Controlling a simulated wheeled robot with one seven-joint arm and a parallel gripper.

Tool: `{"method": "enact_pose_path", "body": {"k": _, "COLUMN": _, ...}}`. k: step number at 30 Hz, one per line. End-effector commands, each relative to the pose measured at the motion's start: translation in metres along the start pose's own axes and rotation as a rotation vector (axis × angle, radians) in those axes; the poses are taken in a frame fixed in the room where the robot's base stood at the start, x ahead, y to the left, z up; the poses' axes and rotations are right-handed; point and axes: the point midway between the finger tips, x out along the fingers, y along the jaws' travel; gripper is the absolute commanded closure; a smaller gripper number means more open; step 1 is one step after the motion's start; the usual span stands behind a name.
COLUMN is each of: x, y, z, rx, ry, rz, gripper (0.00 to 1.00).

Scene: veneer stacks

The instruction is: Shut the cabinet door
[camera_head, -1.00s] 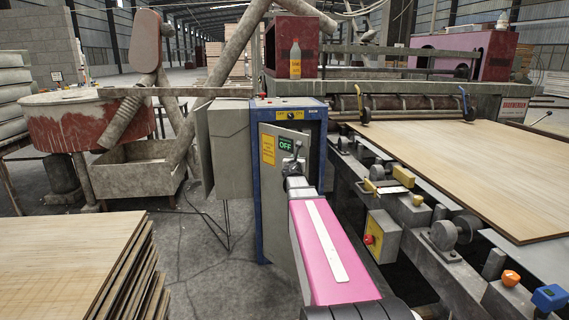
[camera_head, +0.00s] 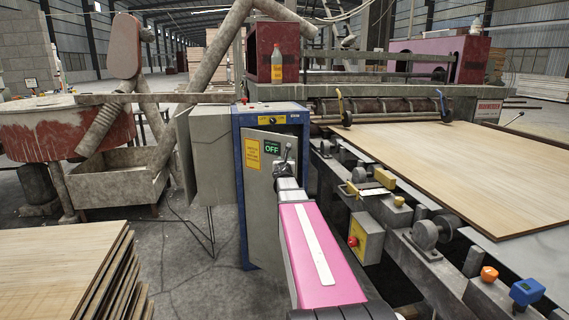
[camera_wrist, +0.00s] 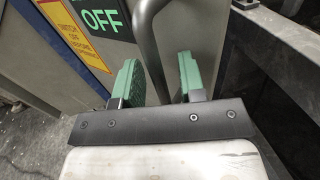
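The cabinet (camera_head: 237,190) has a blue frame and a grey door (camera_head: 262,205) with a yellow sign and a green "OFF" label. The door looks slightly ajar, its right side standing out from the frame. Its bar handle (camera_wrist: 147,45) is a curved grey bar in the wrist view. My gripper (camera_wrist: 160,82) has two green fingertips set apart, one on each side of the handle's lower part. I see a gap by the fingers and no clear grip. In the head view, my pink arm hides the lower right of the door, and the gripper is small at the handle.
A grey box (camera_head: 211,150) stands against the cabinet's left side. A roller machine with a veneer sheet (camera_head: 460,170) and a small yellow box with a red button (camera_head: 366,237) lie close on the right. A veneer stack (camera_head: 60,275) is at front left. Floor between stack and cabinet is clear.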

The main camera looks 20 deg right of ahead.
Motion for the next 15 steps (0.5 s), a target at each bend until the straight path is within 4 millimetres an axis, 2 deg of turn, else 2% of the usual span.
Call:
{"method": "enact_pose_path", "body": {"k": 8, "x": -0.002, "y": 0.0, "z": 0.0, "rx": -0.003, "ry": 0.0, "rz": 0.0, "gripper": 0.63}}
{"method": "enact_pose_path", "body": {"k": 15, "x": -0.025, "y": 0.0, "z": 0.0, "rx": -0.004, "ry": 0.0, "rz": 0.001, "gripper": 0.63}}
